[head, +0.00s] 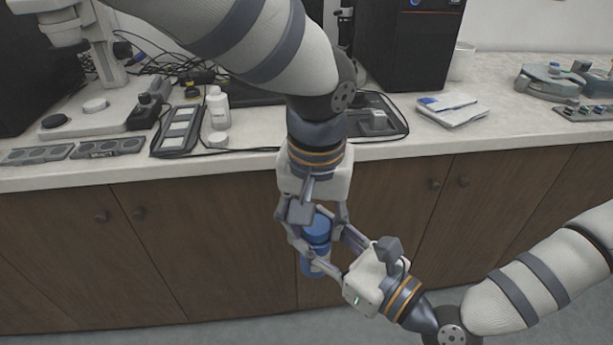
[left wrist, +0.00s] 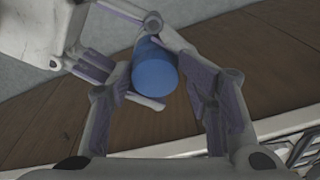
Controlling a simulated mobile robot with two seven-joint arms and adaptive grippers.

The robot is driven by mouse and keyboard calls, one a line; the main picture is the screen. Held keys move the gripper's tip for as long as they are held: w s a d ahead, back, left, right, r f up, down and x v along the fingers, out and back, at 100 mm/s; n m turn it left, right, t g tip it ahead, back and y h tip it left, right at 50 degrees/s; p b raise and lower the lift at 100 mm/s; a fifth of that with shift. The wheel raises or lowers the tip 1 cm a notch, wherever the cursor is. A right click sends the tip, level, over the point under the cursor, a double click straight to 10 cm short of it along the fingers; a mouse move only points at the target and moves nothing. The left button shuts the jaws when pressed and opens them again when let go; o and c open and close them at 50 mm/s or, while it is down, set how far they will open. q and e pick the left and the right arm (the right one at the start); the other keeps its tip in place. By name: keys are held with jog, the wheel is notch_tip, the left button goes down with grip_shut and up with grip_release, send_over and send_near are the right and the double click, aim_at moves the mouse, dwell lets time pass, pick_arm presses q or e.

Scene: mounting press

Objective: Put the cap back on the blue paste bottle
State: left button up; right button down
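The blue paste bottle (head: 312,266) is held upright in the air in front of the counter, its lower part light blue. A darker blue cap-like top (head: 317,226) is at its upper end. In the left wrist view this blue round top (left wrist: 155,78) faces the camera. My right gripper (head: 330,250) is shut around the bottle from the lower right. My left gripper (head: 312,215) points down from above, its fingers spread on both sides of the blue top, with a gap at the right finger in the left wrist view (left wrist: 165,95). Whether the top is fully seated is hidden.
The counter (head: 250,165) with wooden cabinets (head: 150,245) runs behind the grippers. Counter room is clear at the right front.

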pick_arm(q)
jog(key=shift+s+d, duration=0.15)
jog(key=shift+d, duration=0.05)
dwell(0.4)
jog(key=shift+o, duration=1.1)
jog(key=shift+r+n, duration=0.15)
jog(key=shift+n, duration=0.45)
jog(key=r+n, duration=0.1)
jog(key=n, duration=0.2)
jog(key=r+n, duration=0.1)
jog(key=n, duration=0.3)
jog(key=r+n, duration=0.1)
jog(key=n, duration=0.3)
jog(key=shift+w+a+r+g, duration=0.3)
jog(key=shift+w+a+r, duration=0.05)
jog(key=shift+w, duration=0.05)
notch_tip(320, 180, up, 4)
jog(key=n, duration=1)
jog(key=shift+w+d+f+n+g, duration=0.1)
jog(key=shift+d+f+n+g, duration=0.1)
jog(key=shift+n+g, duration=0.1)
jog(key=n, duration=0.2)
jog(key=r+n, duration=0.1)
jog(key=shift+s+d+r+n, duration=0.1)
jog(key=shift+s+d+n, duration=0.1)
jog(key=shift+n, duration=0.2)
notch_tip(320, 180, down, 8)
jog(key=shift+f, duration=0.1)
